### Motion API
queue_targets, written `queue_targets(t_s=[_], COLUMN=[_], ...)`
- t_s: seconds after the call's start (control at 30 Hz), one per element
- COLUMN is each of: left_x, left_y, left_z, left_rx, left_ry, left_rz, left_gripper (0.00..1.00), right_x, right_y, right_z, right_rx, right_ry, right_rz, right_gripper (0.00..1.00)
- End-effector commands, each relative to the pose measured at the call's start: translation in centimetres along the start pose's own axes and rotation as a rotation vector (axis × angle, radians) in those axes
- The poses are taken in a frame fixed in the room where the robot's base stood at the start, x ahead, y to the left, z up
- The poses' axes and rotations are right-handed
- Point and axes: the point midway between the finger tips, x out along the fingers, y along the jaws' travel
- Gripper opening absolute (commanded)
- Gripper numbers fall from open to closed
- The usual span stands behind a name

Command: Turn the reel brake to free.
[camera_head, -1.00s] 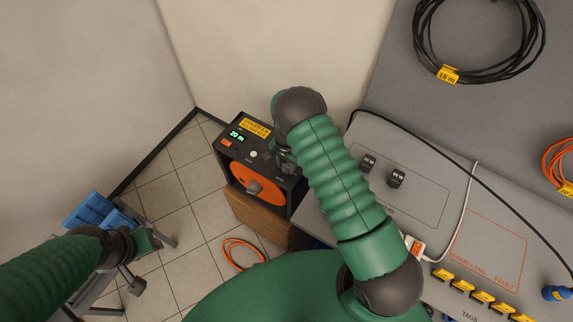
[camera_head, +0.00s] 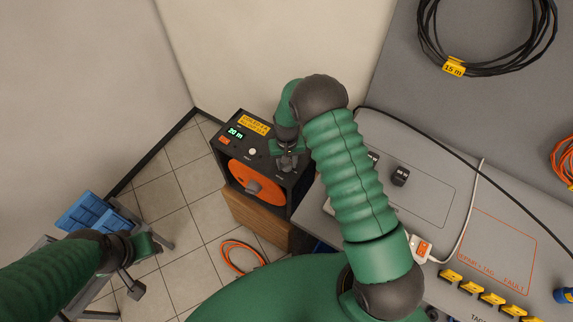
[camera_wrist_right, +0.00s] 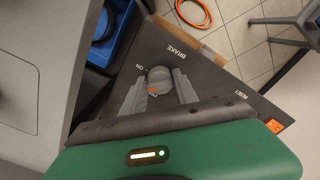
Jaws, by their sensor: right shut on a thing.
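The reel unit (camera_head: 233,150) is a black box with an orange reel (camera_head: 246,181) on its front and a green "20 m" display. It stands on a wooden block. The brake knob (camera_wrist_right: 160,79) is grey and round, on the sloped panel beside the words BRAKE and ON in the right wrist view. An orange mark shows on it. My right gripper (camera_wrist_right: 159,92) is shut on the brake knob, one finger on each side; in the head view the gripper (camera_head: 287,160) covers the knob. My left gripper (camera_head: 146,268) hangs at the lower left, away from the reel; its fingers are unclear.
A bench (camera_head: 440,215) at the right holds black switches, a white socket strip (camera_head: 422,248) and several yellow tags (camera_head: 470,287). A black cable coil (camera_head: 487,72) hangs above. A blue crate (camera_head: 90,210) is at the left. Orange cable (camera_head: 240,257) lies on the floor.

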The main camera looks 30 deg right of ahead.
Motion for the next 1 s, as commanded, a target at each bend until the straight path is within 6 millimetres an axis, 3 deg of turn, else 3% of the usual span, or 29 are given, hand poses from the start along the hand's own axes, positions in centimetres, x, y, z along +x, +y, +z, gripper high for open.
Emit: queue_targets(t_s=[0.03,0.6,1.0], left_x=[0.4,1.8,2.1], left_y=[0.0,0.0,0.0], left_z=[0.1,0.4,0.5], left_rx=[0.0,0.0,0.0], left_ry=[0.0,0.0,0.0], left_rz=[0.0,0.0,0.0], left_gripper=[0.42,0.42,0.42], right_x=[-0.2,-0.4,-0.4], right_y=[0.0,-0.1,-0.1], right_z=[-0.7,-0.8,-0.8], right_rx=[-0.04,-0.565,-0.789], right_ry=[0.019,0.022,0.02], right_rz=[-0.001,0.002,0.004], right_gripper=[0.0,0.0,0.0])
